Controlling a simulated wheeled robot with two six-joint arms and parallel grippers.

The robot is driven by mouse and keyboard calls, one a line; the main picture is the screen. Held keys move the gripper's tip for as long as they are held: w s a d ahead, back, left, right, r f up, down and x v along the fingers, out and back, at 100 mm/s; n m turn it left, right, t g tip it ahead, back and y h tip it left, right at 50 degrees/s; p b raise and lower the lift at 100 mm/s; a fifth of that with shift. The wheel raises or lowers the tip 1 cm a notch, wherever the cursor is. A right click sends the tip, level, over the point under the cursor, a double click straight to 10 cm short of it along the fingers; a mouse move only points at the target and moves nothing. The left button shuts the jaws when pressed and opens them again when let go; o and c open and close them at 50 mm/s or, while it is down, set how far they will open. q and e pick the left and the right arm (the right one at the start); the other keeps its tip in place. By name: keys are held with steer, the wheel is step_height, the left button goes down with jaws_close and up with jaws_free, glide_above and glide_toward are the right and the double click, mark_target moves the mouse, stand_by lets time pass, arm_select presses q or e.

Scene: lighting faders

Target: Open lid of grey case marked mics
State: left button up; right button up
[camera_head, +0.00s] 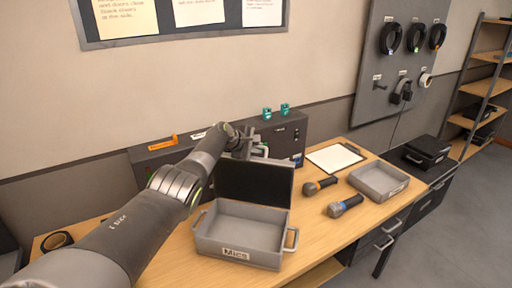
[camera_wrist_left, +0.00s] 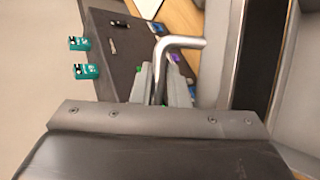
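The grey case marked Mics (camera_head: 238,236) stands on the table, its tray empty. Its lid (camera_head: 254,183) stands up at the back, dark inner side facing me, so the case is open. My left gripper (camera_head: 256,151) is behind the lid's upper edge, partly hidden by it. In the left wrist view a bent grey handle (camera_wrist_left: 183,42) on the lid's outer side runs between the fingers of my left gripper (camera_wrist_left: 161,84), which look closed on it. My right gripper is not in view.
Two microphones (camera_head: 345,206) and (camera_head: 320,186), a clipboard (camera_head: 335,158) and a shallow grey tray (camera_head: 380,182) lie right of the case. A dark unit (camera_head: 290,132) with teal items (camera_head: 285,109) on top stands behind the lid. A tape roll (camera_head: 57,240) lies at left.

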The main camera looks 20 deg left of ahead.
arm_select(q)
steer(key=shift+o, duration=0.3)
steer(key=shift+s+a+r+p, duration=0.2)
steer(key=shift+r+p, duration=0.1)
steer(key=shift+p, duration=0.2)
steer(key=shift+p+v, duration=1.2)
steer(key=shift+s+a+r, duration=0.1)
steer(key=shift+s, duration=0.15)
steer(key=shift+v, duration=1.15)
steer(key=b+v, duration=0.2)
steer(key=v, duration=0.9)
steer(key=shift+s+b, duration=0.2)
steer(key=shift+b, duration=0.1)
